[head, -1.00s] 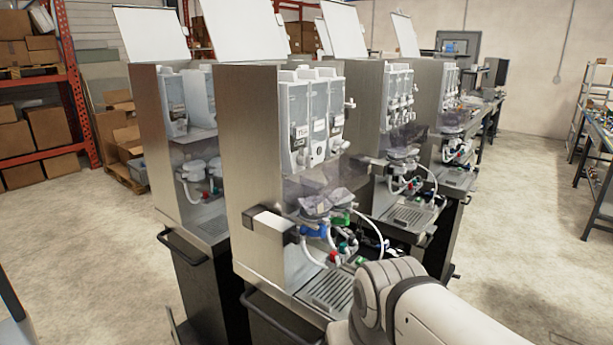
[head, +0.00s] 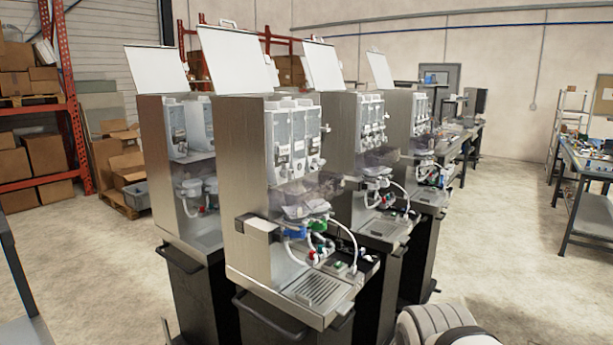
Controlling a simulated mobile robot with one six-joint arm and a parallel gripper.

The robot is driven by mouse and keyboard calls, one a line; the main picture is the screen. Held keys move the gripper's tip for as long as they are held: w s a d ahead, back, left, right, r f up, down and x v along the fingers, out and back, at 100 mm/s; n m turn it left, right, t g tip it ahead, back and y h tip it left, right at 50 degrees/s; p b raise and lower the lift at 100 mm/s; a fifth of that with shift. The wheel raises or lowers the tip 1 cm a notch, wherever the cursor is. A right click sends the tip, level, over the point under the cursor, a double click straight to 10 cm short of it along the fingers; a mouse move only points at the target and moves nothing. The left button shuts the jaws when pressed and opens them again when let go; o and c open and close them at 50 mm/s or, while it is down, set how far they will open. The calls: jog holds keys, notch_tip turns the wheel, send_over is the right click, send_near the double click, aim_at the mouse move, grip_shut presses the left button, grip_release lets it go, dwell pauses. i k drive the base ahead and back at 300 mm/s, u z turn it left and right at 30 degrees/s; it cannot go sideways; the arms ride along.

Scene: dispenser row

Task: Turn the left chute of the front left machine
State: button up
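The nearest dispenser machine (head: 240,190) stands in the middle of the head view, angled so that its front faces right. Clear canisters (head: 291,140) stand side by side in its upper part, with small white chutes (head: 298,169) at their lower ends. The chutes are small here, and which way each one points is hard to tell. Blue and green fittings with white hoses (head: 318,238) sit below, over a drip grille (head: 318,288). Part of my arm shows at the bottom right edge. My gripper is out of view.
Another machine (head: 165,190) stands behind to the left, and more machines (head: 343,150) stand behind to the right. A handle bar (head: 268,318) sticks out at the nearest machine's front-left base. Workbenches (head: 590,185) are at the far right, with open floor (head: 500,240) between.

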aim_at(286, 172)
jog(key=i, duration=1)
jog(key=z, duration=0.05)
